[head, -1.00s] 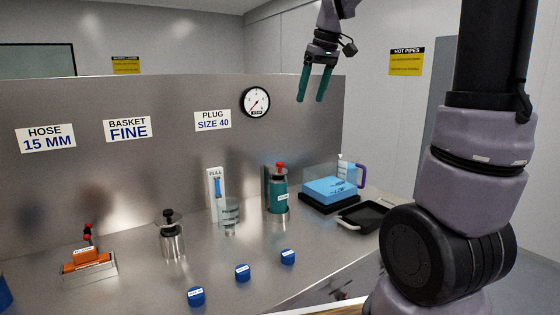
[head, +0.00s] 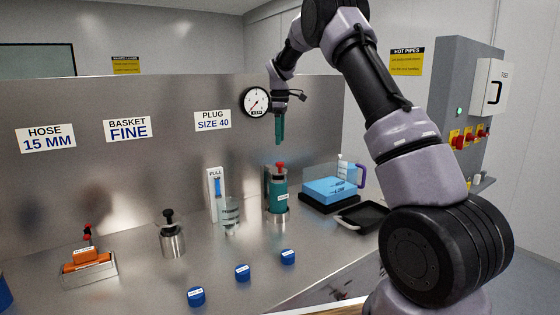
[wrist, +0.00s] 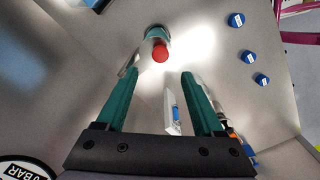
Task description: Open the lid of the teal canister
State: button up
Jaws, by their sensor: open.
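The teal canister (head: 277,192) stands upright in a metal holder on the steel counter, right of centre in the head view. Its lid carries a red knob (head: 280,165). In the wrist view the canister (wrist: 155,33) is seen from above, with the red knob (wrist: 160,53) facing me beyond my fingertips. My gripper (head: 280,142) points down in the air just above the knob, apart from it. In the wrist view its two teal fingers (wrist: 160,75) are spread with nothing between them.
A clear measuring cup (head: 229,213) and a FULL level gauge (head: 215,192) stand left of the canister. A blue-filled clear jug (head: 332,187) and a black tray (head: 362,217) are to its right. Several blue caps (head: 288,257) lie in front. The steel panel (head: 160,165) rises behind.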

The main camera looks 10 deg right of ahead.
aim_at(280, 163)
notch_tip(280, 163, down, 9)
jog(key=shift+f, duration=0.1)
dwell(0.3)
grip_shut()
dwell(1.3)
